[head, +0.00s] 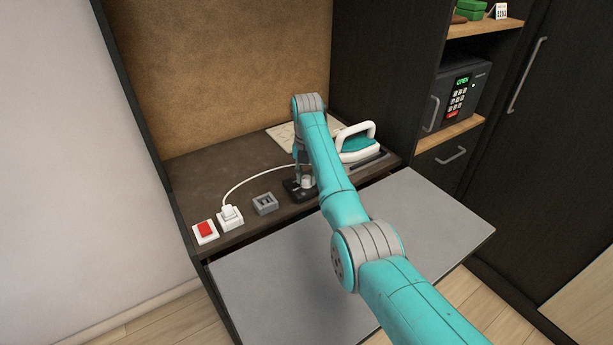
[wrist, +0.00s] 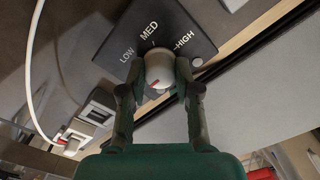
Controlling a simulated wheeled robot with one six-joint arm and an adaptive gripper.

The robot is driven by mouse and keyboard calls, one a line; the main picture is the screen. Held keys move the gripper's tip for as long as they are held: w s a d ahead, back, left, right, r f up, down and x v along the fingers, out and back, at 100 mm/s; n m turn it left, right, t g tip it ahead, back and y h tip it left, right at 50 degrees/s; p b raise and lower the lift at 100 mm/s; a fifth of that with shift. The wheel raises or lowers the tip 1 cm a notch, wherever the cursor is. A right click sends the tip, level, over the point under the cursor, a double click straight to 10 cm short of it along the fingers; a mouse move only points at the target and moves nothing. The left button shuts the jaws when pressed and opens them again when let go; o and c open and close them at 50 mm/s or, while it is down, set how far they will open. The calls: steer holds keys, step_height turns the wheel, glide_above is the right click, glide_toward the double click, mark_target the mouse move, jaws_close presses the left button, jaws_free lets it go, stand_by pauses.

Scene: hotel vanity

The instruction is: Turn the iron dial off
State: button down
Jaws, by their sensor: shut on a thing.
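The iron dial's pale round knob (wrist: 158,68) stands on a black plate (wrist: 124,58) marked LOW, MED and HIGH in the wrist view. A red mark shows on the knob on the side towards my gripper; which setting it stands for I cannot tell. The OFF label is not visible. My gripper (wrist: 158,92) is shut on the knob, one finger on each side. In the head view my gripper (head: 305,178) points down over the black plate (head: 295,195), and my arm hides part of it. The teal and white iron (head: 356,148) stands behind to the right.
A white cord (head: 250,178) runs behind. A grey board (head: 300,285) juts out in front. A safe (head: 460,92) is at right.

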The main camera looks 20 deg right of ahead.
mark_target(307, 177)
steer(key=c, duration=0.8)
jaws_free()
steer(key=shift+r, duration=3.7)
